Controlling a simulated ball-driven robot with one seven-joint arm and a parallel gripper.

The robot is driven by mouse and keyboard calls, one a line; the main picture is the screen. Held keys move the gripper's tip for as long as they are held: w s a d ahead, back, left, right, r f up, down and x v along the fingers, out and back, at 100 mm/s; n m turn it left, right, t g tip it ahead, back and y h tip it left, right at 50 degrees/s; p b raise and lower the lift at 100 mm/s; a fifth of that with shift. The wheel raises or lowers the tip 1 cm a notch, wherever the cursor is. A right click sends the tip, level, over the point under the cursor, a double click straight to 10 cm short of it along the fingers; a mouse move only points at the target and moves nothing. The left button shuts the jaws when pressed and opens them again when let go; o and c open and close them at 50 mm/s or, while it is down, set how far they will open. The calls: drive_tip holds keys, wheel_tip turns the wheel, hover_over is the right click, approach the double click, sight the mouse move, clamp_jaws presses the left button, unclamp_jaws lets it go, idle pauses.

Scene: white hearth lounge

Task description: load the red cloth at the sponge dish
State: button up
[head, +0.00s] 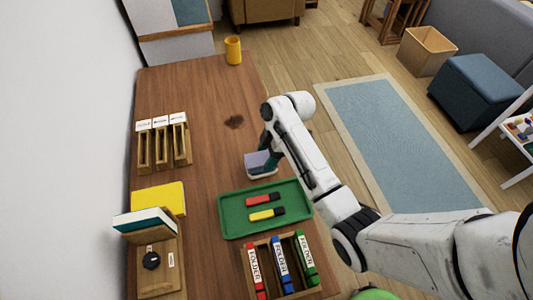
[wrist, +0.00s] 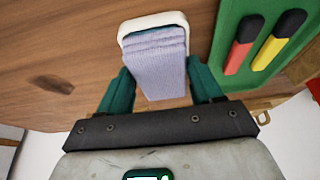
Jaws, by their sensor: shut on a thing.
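No red cloth shows in either view. A lavender, folded cloth-like block (wrist: 158,68) is between the teal fingers of my gripper (wrist: 162,88) in the wrist view, and the fingers are shut on it. In the head view my gripper (head: 266,158) is low over the wooden table, with the lavender block (head: 256,159) at its fingers. A small white dish (head: 262,174) is right below the block; its white rim (wrist: 150,20) also shows behind the block in the wrist view. I cannot tell whether the block rests in the dish or is held just above it.
A green tray (head: 233,222) with a red and a yellow marker lies just in front of the dish. A folder rack (head: 268,240), yellow pad (head: 158,198) and wooden slots (head: 163,148) stand around. A dark stain (head: 234,122) marks clear table; a yellow cup (head: 233,50) stands far back.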

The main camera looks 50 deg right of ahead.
sight(267, 156)
drive_tip(key=shift+r+p, duration=3)
drive_tip(key=shift+r, duration=0.35)
drive_tip(key=a+f+m, duration=0.1)
drive_tip(key=a, duration=0.1)
drive_tip(key=a+f+m+b, duration=0.1)
drive_tip(key=a, duration=0.1)
drive_tip(key=a+m+t+h+b, duration=0.1)
drive_tip(key=a, duration=0.2)
drive_tip(key=shift+w+f+m, duration=0.15)
drive_tip(key=shift+f+m, duration=0.25)
drive_tip(key=a+m, duration=0.2)
drive_tip(key=a, duration=0.1)
drive_tip(key=s+a+m+h+b, duration=0.1)
drive_tip(key=a+m, duration=0.1)
drive_tip(key=a, duration=0.1)
drive_tip(key=a+f+m+t+h+b, duration=0.1)
drive_tip(key=a+m, duration=0.1)
drive_tip(key=a, duration=0.1)
drive_tip(key=shift+s, duration=0.25)
drive_tip(key=shift+s+a+r+m+h, duration=0.2)
drive_tip(key=shift+a+m+h, duration=0.1)
drive_tip(key=shift+a+m, duration=0.4)
